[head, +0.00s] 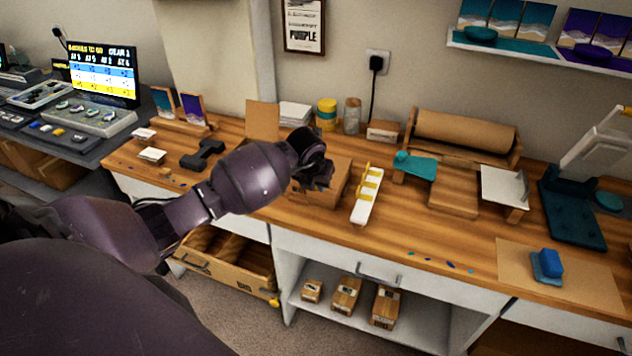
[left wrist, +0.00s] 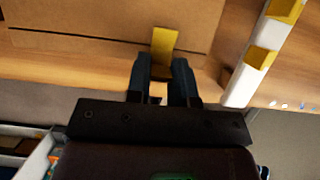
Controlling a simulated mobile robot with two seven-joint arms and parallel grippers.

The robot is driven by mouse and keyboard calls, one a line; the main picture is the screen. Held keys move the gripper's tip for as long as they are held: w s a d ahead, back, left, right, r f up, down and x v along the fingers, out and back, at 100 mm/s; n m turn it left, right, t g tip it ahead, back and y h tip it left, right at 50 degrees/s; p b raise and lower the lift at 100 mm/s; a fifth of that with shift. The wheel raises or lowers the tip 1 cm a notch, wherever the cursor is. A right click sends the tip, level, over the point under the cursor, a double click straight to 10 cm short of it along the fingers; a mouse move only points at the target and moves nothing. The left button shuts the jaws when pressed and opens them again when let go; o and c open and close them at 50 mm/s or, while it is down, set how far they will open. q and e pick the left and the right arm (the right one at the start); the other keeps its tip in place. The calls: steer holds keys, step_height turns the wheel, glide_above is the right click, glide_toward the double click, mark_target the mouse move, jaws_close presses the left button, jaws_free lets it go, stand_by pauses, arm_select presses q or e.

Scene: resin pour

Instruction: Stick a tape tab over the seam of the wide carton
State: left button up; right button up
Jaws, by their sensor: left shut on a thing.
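The wide carton (head: 340,186) is a brown box on the wooden counter, partly hidden behind my left gripper (head: 316,178). In the left wrist view its brown face (left wrist: 80,18) fills the upper left, with a thin dark line running across it. My left gripper (left wrist: 161,70) is shut on a yellow tape tab (left wrist: 165,40). The tab sticks out past the fingertips and overlaps that line in the picture; I cannot tell whether it touches the carton. A white strip (head: 362,212) with several yellow tabs lies just right of the carton. My right gripper is not in view.
An upright brown panel (head: 263,120), a yellow jar (head: 326,114) and a glass jar (head: 352,115) stand behind the carton. A dark dumbbell-shaped object (head: 203,154) lies to the left. A paper roll (head: 465,133) stands at right. Small cartons (head: 347,294) sit on the shelf below.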

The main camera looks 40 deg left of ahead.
arm_select(q)
steer(key=shift+f, duration=0.25)
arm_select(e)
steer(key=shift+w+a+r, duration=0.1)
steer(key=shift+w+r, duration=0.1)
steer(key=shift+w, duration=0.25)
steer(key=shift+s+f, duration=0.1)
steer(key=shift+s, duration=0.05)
